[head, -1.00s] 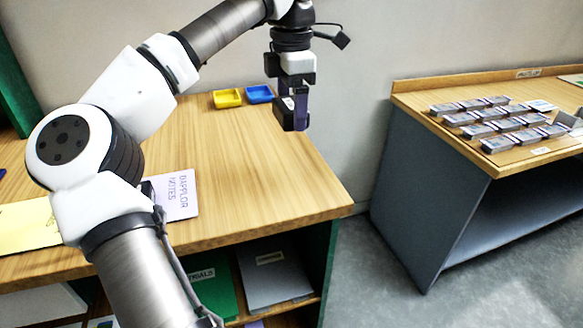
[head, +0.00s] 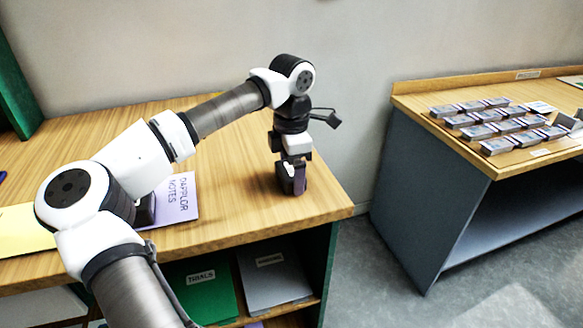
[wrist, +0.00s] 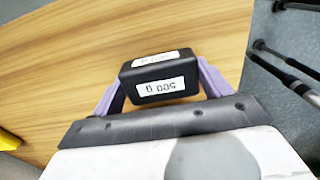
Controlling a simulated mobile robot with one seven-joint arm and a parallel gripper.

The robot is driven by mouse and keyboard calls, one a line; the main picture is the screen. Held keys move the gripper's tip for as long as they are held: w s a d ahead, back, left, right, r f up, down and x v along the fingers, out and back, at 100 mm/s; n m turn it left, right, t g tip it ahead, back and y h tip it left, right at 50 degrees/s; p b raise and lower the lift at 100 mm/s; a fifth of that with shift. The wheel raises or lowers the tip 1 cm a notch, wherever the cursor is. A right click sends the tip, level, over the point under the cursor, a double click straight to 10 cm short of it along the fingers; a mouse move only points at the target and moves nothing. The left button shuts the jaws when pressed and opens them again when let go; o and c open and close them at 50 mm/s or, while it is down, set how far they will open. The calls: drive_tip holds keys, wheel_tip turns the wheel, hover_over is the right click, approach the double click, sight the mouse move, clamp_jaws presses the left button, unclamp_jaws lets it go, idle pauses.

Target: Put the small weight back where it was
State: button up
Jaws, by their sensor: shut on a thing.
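My gripper (head: 291,180) is shut on a small black weight (wrist: 160,76). The weight has white labels, one reading "500 g", and sits between the purple fingers in the wrist view. In the head view the weight (head: 283,179) is a dark block low over the right end of the wooden table (head: 240,215), near its right edge. I cannot tell whether its underside touches the wood.
A lilac notebook (head: 180,197) and a yellow sheet (head: 25,232) lie on the table's left part. A yellow thing (wrist: 8,140) shows at the wrist view's left edge. A second table (head: 470,160) at right holds rows of small grey boxes. Wood around the weight is clear.

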sight(291, 169)
drive_tip(key=shift+r, duration=0.1)
drive_tip(key=o, duration=1.3)
drive_tip(key=shift+o, duration=0.2)
wheel_tip(291, 169, up, 12)
